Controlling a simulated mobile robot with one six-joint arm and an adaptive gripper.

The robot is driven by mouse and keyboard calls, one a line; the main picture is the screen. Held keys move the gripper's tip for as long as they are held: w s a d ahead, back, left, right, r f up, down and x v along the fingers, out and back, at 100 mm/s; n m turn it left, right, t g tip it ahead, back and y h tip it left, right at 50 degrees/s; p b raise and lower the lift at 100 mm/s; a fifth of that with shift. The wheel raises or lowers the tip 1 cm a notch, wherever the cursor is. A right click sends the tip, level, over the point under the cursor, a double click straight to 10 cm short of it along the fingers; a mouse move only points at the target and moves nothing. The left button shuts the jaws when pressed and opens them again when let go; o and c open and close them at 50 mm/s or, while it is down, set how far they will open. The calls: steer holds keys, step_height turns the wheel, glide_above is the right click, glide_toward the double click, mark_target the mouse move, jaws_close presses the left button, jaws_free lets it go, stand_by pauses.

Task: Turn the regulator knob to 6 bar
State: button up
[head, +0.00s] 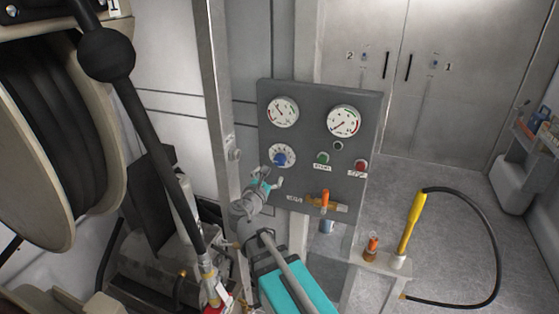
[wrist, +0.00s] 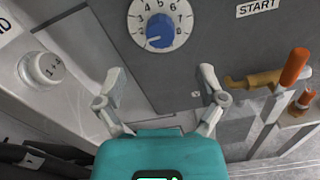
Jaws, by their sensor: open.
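The regulator knob (head: 280,159) is blue and sits on a round white dial on the grey panel, below the left gauge. In the wrist view the knob (wrist: 161,31) is at the top centre, and its white mark points to the lower left of the dial, near the low end; the exact number there is unclear. The dial's 6 (wrist: 181,15) is at the upper right of the knob. My gripper (wrist: 161,80) is open and empty, its fingers spread below the dial and apart from the knob. In the head view my gripper (head: 270,180) is just below the knob.
Two white gauges (head: 344,121) are above. A green start button (head: 323,158) and a red stop button (head: 361,166) are to the right. An orange valve handle (wrist: 294,68) juts out at lower right. A grey post with a round knob (wrist: 41,69) stands at left.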

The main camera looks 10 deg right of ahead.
mark_target(278, 161)
steer(key=x, duration=0.9)
steer(key=shift+w+d, duration=0.15)
steer(key=c, duration=1.1)
steer(key=shift+c, duration=0.2)
